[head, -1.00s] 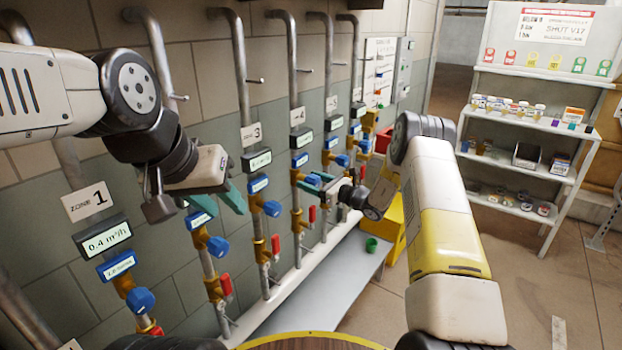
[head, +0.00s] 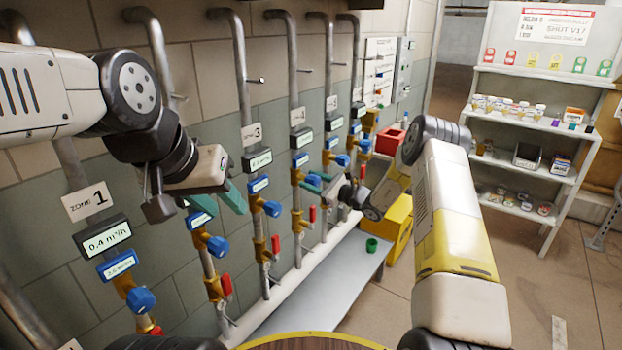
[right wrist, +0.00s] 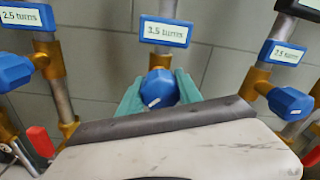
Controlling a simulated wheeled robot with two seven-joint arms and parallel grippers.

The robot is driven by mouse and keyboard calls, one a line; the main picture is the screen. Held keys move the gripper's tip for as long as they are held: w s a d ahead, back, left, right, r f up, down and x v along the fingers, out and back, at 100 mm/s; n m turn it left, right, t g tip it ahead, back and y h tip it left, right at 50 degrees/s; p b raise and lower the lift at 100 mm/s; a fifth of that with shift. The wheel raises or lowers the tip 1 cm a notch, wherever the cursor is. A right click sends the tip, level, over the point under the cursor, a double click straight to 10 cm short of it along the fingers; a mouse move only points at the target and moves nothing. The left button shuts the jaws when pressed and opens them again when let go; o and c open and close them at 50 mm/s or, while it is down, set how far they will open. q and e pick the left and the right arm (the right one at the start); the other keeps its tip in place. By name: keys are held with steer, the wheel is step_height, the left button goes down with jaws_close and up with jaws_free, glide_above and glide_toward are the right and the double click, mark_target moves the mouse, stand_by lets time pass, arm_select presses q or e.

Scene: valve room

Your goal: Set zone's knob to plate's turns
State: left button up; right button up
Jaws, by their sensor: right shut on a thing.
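Blue knobs sit on brass valves along a row of wall pipes, each below a blue turns plate. In the right wrist view, the green fingers of my right gripper (right wrist: 158,98) are on both sides of one blue knob (right wrist: 161,86), shut on it. The plate above it (right wrist: 165,31) seems to read 3.5 turns. In the head view my right gripper (head: 322,185) is at the pipe marked 4 (head: 297,118), partly hidden by its own wrist. My left gripper (head: 212,200) hangs open and empty in front of the pipe between zone 1 (head: 88,201) and zone 3 (head: 251,134).
Neighbouring knobs stand close by on the left (right wrist: 12,72) and right (right wrist: 290,103). Red lever handles (head: 276,244) hang below the valves. A shelf (head: 530,130) stands at the right.

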mark_target(318, 183)
stand_by(0.3)
steer(key=o, duration=1.4)
steer(key=shift+c, duration=0.2)
steer(key=shift+d, duration=0.15)
steer(key=v, duration=0.7)
steer(key=shift+s+d, duration=0.2)
steer(key=shift+s, duration=0.1)
